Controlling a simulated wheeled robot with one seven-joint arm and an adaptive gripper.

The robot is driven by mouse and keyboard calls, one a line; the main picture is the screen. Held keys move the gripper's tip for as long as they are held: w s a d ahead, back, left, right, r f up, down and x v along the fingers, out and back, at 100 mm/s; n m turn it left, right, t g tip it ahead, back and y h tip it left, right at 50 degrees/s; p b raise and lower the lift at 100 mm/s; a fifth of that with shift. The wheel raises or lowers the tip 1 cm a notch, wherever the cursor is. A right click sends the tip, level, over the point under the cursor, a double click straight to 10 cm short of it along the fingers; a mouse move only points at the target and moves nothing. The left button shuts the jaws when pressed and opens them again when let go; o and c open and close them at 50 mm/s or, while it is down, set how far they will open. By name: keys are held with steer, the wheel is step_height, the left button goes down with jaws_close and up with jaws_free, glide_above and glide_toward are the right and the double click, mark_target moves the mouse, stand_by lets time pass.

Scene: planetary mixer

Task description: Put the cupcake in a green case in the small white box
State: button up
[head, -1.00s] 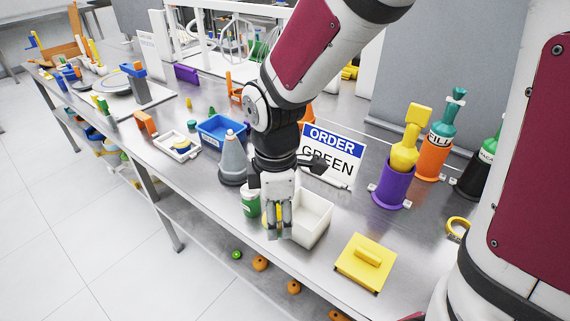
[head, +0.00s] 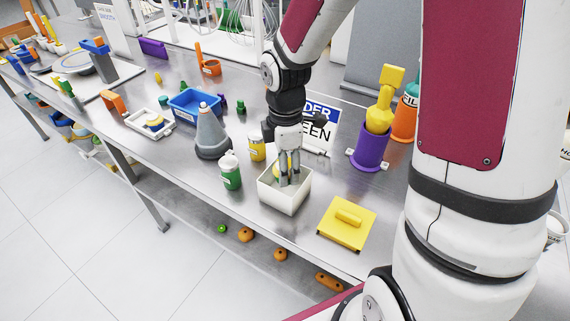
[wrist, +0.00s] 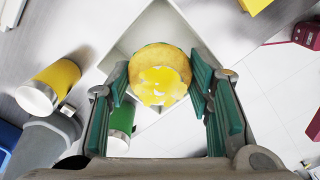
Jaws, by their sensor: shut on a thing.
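The small white box (head: 283,203) is open-topped and stands near the bench's front edge. My gripper (head: 289,180) points down over the box, its fingertips at or inside the opening. In the wrist view, the teal pads of my gripper (wrist: 160,88) close on both sides of a cupcake (wrist: 158,72) with yellow icing and a golden rim. The cupcake's yellow also shows beside the fingers in the head view (head: 280,170). The white box's walls (wrist: 182,30) surround it in the wrist view.
A green jar (head: 230,174) and a yellow jar (head: 257,148) stand left of the box. A grey cone (head: 211,135) is behind them. A yellow lid (head: 347,222) lies to the right. An order sign reading GREEN (head: 322,125) stands behind.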

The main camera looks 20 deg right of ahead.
steer(key=shift+f, duration=0.55)
steer(key=o, duration=1.1)
steer(key=shift+o, duration=0.2)
steer(key=shift+r, duration=0.15)
step_height(320, 180, up, 12)
steer(key=p, duration=0.1)
steer(key=s+r+m+t, duration=0.2)
steer(key=s+r+m, duration=0.3)
steer(key=s+m, duration=0.3)
steer(key=s+r+m+t, duration=0.2)
steer(key=s+r+m, duration=0.3)
steer(key=s+m, duration=0.3)
steer(key=shift+s+d+r+t, duration=0.15)
steer(key=shift+s+r+t, duration=0.2)
steer(key=shift+s, duration=0.9)
steer(key=shift+f, duration=0.1)
